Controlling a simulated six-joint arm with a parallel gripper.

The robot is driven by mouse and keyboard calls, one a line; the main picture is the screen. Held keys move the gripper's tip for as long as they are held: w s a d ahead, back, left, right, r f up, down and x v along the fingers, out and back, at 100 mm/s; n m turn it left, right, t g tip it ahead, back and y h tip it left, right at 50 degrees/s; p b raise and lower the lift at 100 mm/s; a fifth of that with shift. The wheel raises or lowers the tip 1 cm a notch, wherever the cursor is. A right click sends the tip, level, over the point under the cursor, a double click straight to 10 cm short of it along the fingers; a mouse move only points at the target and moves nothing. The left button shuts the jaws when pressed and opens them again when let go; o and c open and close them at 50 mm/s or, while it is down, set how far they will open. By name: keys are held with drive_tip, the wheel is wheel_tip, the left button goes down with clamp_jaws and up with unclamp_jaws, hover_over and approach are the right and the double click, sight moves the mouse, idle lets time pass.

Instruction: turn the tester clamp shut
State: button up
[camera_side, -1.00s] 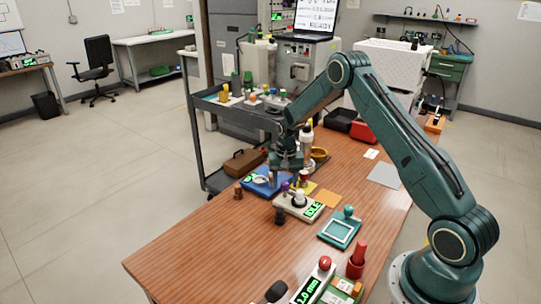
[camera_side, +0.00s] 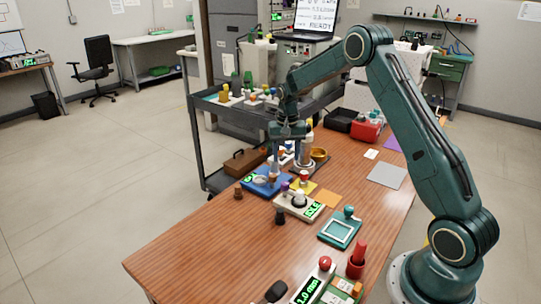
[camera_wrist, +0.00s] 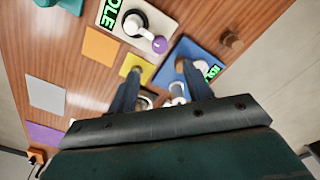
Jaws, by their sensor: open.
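The white tester-like unit (camera_side: 297,206) has a green "IDLE" display, a round dark-and-white fixture and a lever with a purple knob (camera_side: 285,187). In the wrist view the unit (camera_wrist: 120,38) lies at the top, its purple knob (camera_wrist: 159,44) pointing toward my gripper. The blue unit (camera_side: 262,186), with a green display and a pale round part, also shows in the wrist view (camera_wrist: 184,46). I cannot tell for certain which part is the clamp. My gripper (camera_wrist: 159,69) is open and empty, its fingers apart above the blue unit and yellow pad; it also shows in the side view (camera_side: 286,170).
A yellow pad (camera_wrist: 138,66) and an orange pad (camera_wrist: 100,46) lie beside the white unit. A teal frame (camera_side: 340,231), red cylinder (camera_side: 357,262) and gold bowl (camera_side: 318,155) stand on the table. The table's left front (camera_side: 205,255) is clear.

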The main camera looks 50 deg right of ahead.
wheel_tip(320, 180, up, 3)
drive_tip(key=shift+f, duration=0.1)
idle(0.5)
drive_tip(key=s+a+r+n+t, duration=0.1)
drive_tip(key=s+a+r+n, duration=0.1)
drive_tip(key=s+a+r, duration=0.6)
drive_tip(key=s+a+r+n+t, duration=0.2)
drive_tip(key=s+a+r, duration=0.25)
drive_tip(key=r, duration=0.45)
drive_tip(key=s+a+n+t, duration=0.1)
drive_tip(key=s+a, duration=0.3)
drive_tip(key=s, duration=0.5)
drive_tip(key=s+a+n+t, duration=0.1)
drive_tip(key=s+a+n, duration=0.3)
drive_tip(key=s, duration=0.6)
drive_tip(key=shift+a+r+t, duration=0.3)
